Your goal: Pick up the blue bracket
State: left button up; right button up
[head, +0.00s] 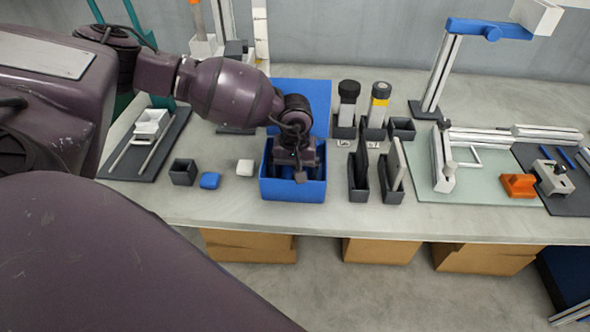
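A small blue piece (209,180), which may be the blue bracket, lies on the table left of an open blue box (292,191). Its exact shape is too small to tell. My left gripper (300,176) points down into the mouth of the blue box, to the right of the small blue piece and apart from it. Its fingers are small and dark, and I cannot tell whether they are open or shut, or whether they hold anything. The inside of the box is partly hidden by the gripper. My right gripper is not in view.
A dark cup (183,172) and a white block (245,168) flank the small blue piece. Dark upright holders (358,183) stand right of the box. Behind them are two capped cylinders (348,100). A pale green mat (470,185) with an orange part (518,185) lies farther right.

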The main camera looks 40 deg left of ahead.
pick_arm(q)
jog(key=shift+c, duration=0.2)
jog(key=c, duration=1.1)
jog(key=shift+c, duration=0.2)
jog(key=shift+r, duration=0.15)
